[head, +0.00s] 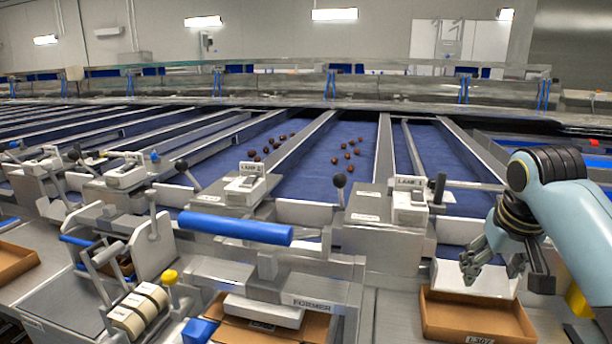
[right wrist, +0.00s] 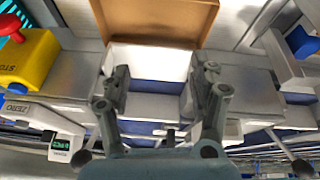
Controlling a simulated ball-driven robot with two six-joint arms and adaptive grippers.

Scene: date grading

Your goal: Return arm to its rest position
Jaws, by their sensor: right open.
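My right gripper (head: 492,264) hangs at the right of the head view, above the far part of an open cardboard box (head: 476,318). Its two fingers are apart and nothing is between them. In the right wrist view the right gripper (right wrist: 162,92) also shows open and empty, with the cardboard box (right wrist: 150,22) and a white chute (right wrist: 150,60) beyond the fingers. My right arm (head: 578,225) comes in from the right edge. My left gripper is not in the head view.
Blue lanes (head: 350,150) carry several dark dates. A blue padded bar (head: 236,228) and levers stand in front. Another cardboard box (head: 14,262) sits at far left. A yellow housing with a red button (right wrist: 28,55) shows in the right wrist view.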

